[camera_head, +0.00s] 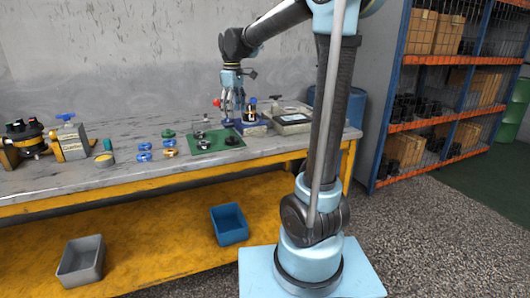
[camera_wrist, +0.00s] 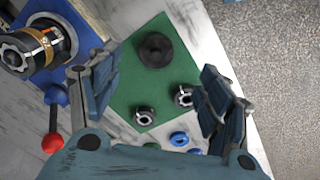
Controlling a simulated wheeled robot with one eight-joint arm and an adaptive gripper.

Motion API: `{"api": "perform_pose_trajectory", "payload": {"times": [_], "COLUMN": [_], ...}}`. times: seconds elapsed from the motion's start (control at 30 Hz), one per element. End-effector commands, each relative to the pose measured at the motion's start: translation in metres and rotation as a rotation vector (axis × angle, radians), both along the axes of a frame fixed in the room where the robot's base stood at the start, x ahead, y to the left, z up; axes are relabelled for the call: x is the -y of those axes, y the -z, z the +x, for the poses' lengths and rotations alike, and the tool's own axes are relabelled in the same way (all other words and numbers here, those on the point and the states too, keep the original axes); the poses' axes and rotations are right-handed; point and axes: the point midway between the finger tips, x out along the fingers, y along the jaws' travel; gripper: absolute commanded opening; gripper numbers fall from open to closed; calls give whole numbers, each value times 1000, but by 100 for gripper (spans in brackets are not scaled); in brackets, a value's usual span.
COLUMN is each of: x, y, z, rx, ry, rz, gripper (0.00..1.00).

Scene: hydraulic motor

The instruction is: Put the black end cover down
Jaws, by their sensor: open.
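The black end cover, a round black disc (camera_wrist: 155,50), lies flat on the green mat (camera_wrist: 128,92) in the wrist view. In the head view the disc (camera_head: 233,141) is near the right side of the mat (camera_head: 216,149). My gripper (camera_head: 232,114) is above the bench, just behind the mat. In the wrist view my gripper (camera_wrist: 160,72) has its fingers spread wide with nothing between them. The disc shows beyond the gap, apart from both fingers.
Two small black-and-silver parts (camera_wrist: 145,115) sit on the mat, with blue rings (camera_wrist: 178,138) beside it. A motor assembly (camera_wrist: 40,45) on a blue base and a red-knobbed lever (camera_wrist: 53,142) stand close to my left finger. A tray (camera_head: 292,119) is at right.

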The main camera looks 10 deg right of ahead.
Motion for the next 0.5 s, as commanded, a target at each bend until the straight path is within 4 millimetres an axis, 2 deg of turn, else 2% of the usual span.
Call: {"api": "perform_pose_trajectory", "payload": {"times": [0.27,0.5], "x": [66,112], "y": [15,42], "z": [-68,-132], "rx": [36,71], "ry": [216,414], "rz": [17,33], "gripper": [71,71]}}
